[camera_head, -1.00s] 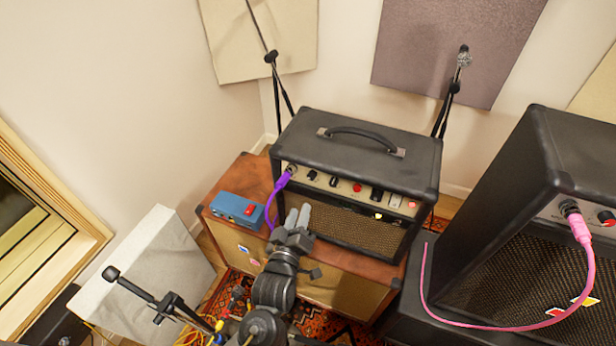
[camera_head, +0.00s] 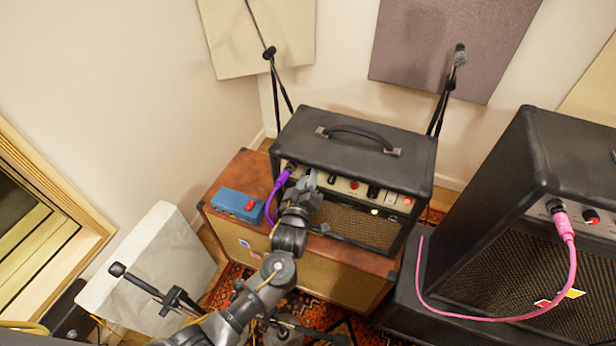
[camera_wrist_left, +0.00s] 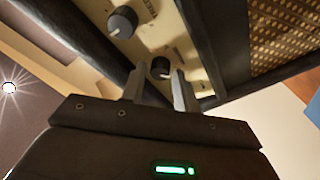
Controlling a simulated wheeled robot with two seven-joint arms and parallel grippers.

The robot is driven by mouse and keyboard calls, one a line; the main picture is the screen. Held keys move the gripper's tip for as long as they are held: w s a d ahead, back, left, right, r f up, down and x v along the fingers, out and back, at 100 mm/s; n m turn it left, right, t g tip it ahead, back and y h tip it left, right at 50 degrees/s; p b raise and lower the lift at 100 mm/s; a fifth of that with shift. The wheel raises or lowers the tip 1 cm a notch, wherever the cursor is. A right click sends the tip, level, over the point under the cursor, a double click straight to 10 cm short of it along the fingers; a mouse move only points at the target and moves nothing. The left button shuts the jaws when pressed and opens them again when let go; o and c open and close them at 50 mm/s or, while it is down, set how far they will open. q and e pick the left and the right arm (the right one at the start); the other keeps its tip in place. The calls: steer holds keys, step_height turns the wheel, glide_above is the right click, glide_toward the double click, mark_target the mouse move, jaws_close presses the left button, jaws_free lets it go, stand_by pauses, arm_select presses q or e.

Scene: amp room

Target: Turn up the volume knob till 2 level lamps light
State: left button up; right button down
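The small black amp (camera_head: 350,150) stands on a brown speaker cabinet (camera_head: 330,262), its cream control panel (camera_head: 341,184) facing me with several knobs. My left gripper (camera_head: 308,182) is at the panel's left part, right of the purple plug, and hides some of it. In the left wrist view, a dark knob (camera_wrist_left: 160,67) with a pale mark sits between the fingertips of my left gripper (camera_wrist_left: 158,75), which look apart with slim gaps beside it. A larger dark knob (camera_wrist_left: 122,22) is beyond it. I cannot make out which lamps are level lamps or whether they are lit. My right gripper is in neither view.
A purple cable (camera_head: 272,203) runs from the amp to a blue pedal (camera_head: 237,205) on the cabinet, left of my arm. A large black amp (camera_head: 540,210) with a pink cable (camera_head: 572,268) stands right. Microphone stands (camera_head: 441,104) rise behind.

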arm_select(q)
steer(key=shift+w, duration=0.1)
jaws_close()
steer(key=shift+m+h, duration=0.3)
steer(key=shift+m, duration=0.6)
steer(key=m+h, duration=0.1)
steer(key=m, duration=0.2)
jaws_free()
